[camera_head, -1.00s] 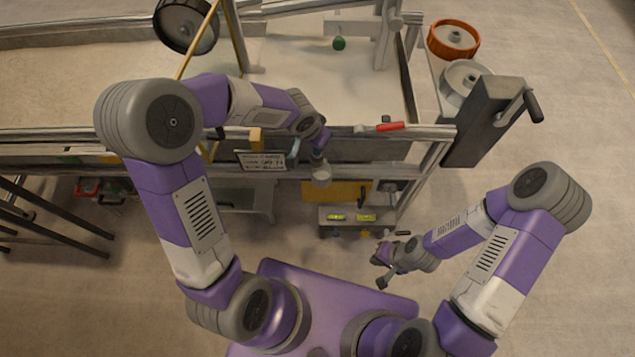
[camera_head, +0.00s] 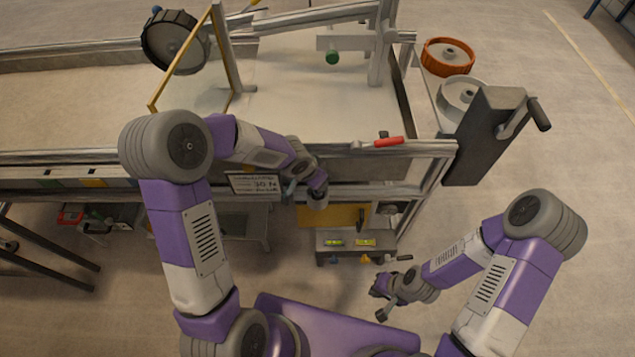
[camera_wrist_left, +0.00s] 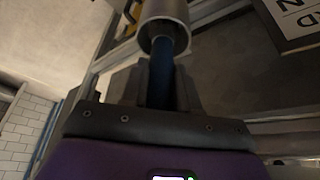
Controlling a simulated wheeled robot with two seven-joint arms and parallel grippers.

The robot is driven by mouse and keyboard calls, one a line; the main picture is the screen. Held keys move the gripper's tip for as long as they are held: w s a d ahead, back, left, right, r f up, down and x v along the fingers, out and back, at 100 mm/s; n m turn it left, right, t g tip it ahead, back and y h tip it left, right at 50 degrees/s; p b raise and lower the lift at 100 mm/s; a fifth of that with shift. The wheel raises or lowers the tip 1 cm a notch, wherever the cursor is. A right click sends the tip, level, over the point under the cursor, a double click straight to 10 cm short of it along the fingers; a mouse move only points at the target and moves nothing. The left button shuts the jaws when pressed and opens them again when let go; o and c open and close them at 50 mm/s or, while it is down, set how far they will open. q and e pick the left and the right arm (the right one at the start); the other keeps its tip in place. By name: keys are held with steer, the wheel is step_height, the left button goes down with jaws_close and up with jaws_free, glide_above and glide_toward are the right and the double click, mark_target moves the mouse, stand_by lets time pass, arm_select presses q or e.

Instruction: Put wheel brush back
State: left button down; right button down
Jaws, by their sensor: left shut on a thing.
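My left gripper (camera_wrist_left: 162,88) is shut on a blue handle (camera_wrist_left: 168,65), which I take to be the wheel brush. Its far end meets the open end of a grey metal cylinder (camera_wrist_left: 165,22); I cannot tell whether it sits inside. No bristles are visible. In the head view the left gripper (camera_head: 316,187) is in front of the sandbed's near rail, right of the sign, with a small grey cylinder just below it.
A red-handled tool (camera_head: 388,142) lies on the near rail. A sign (camera_head: 254,187) hangs there. Floor at right is clear.

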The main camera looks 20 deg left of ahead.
arm_select(q)
steer(key=shift+f, duration=0.15)
steer(key=c, duration=0.8)
jaws_free()
steer(key=shift+c, duration=0.2)
